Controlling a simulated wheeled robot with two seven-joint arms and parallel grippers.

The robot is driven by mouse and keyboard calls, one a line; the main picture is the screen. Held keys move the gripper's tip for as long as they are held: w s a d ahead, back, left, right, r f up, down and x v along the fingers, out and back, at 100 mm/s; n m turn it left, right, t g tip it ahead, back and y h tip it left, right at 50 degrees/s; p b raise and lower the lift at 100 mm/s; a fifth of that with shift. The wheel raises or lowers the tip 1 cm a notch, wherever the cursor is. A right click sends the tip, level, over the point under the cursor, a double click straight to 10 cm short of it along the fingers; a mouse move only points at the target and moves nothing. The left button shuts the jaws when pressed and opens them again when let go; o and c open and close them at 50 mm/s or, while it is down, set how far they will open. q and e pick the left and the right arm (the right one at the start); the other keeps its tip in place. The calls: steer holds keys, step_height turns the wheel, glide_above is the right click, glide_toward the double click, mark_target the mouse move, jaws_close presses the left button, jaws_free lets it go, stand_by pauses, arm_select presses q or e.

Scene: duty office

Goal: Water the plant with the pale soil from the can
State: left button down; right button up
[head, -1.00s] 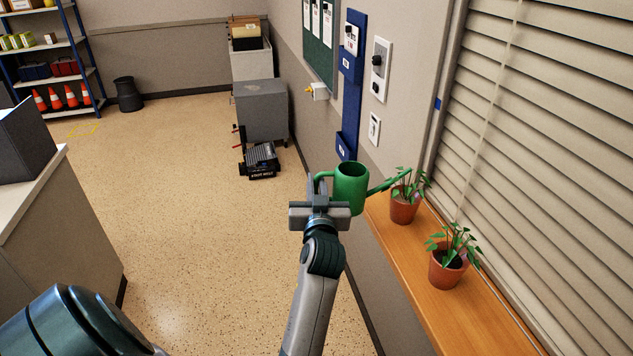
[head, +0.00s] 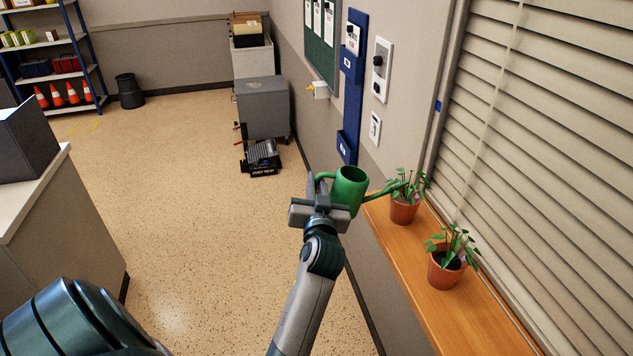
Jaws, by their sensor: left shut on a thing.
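The green watering can (head: 350,187) is held by my left gripper (head: 320,203), which is shut on it at the handle side. The can is tilted a little to the right, in the air beside the sill's far end. Its spout points right, and its tip is among the leaves over the far potted plant (head: 404,212). The soil of the far pot is mostly hidden by leaves and spout. A near potted plant (head: 446,272) in a similar terracotta pot shows dark soil. No water is visible. My right gripper is not in view.
Both pots stand on a wooden sill (head: 418,277) below window blinds (head: 560,150). A wall with a blue panel (head: 351,95) lies beyond the can. A counter (head: 50,230) stands at left. The speckled floor (head: 200,220) between is clear.

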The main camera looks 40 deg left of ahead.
mark_target(317, 176)
arm_select(q)
steer(key=shift+r+m+p, duration=0.4)
steer(key=shift+r+p, duration=0.55)
steer(key=shift+r, duration=0.15)
steer(key=shift+r, duration=0.15)
stand_by(0.5)
steer(key=shift+d+r+p, duration=0.1)
steer(key=shift+r+p, duration=0.25)
steer(key=shift+p, duration=0.2)
steer(key=shift+m, duration=0.3)
steer(key=shift+r, duration=0.15)
stand_by(0.9)
